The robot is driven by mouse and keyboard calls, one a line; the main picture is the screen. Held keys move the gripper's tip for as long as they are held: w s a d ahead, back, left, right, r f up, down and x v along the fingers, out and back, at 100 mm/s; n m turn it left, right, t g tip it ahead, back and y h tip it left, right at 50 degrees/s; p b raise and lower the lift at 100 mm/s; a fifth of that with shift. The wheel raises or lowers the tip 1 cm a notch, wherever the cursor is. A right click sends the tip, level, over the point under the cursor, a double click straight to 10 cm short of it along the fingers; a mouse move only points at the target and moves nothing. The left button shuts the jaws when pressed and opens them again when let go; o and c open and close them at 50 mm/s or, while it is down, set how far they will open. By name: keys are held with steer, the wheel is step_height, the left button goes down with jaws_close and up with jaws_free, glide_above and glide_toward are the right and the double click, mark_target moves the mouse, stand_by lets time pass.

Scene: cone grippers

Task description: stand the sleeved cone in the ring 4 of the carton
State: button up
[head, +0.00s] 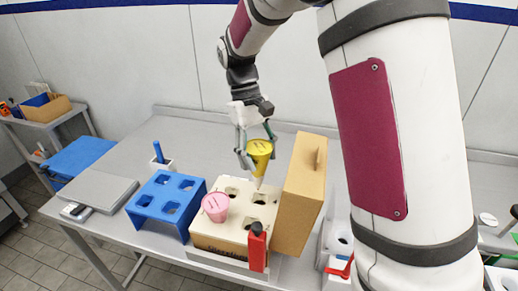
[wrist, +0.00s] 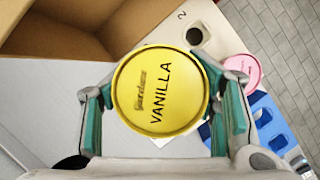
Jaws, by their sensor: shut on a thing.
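The sleeved cone (head: 260,150) has a yellow lid reading "VANILLA" and a pale, tapering lower part. My gripper (head: 257,160) is shut on it and holds it roughly upright, tip down, over the back right part of the cream carton (head: 214,243). In the wrist view the lid (wrist: 160,90) sits between the two teal-padded fingers and hides what lies under it. The carton has several holes in its top. In the wrist view a "2" is printed beside one open hole. I cannot tell whether the cone's tip is inside a ring.
A pink cone (head: 215,206) stands in the carton's front left. An open brown box (head: 301,190) rises close on the right of the held cone. A blue rack (head: 167,203) and grey scale (head: 98,191) lie left.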

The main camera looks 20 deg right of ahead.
mark_target(261, 184)
steer(key=shift+f+b, duration=0.75)
steer(key=shift+f, duration=2.5)
steer(key=shift+w+b+x, duration=0.2)
steer(key=shift+b+x, duration=0.05)
steer(key=shift+x, duration=0.85)
steer(key=shift+w+b+x, duration=0.2)
steer(key=shift+x, duration=0.95)
steer(key=shift+a+f, duration=0.1)
steer(key=shift+f, duration=0.05)
steer(key=o, duration=1.9)
steer(key=v, duration=1.2)
steer(key=shift+w, duration=0.1)
steer(key=shift+a, duration=0.1)
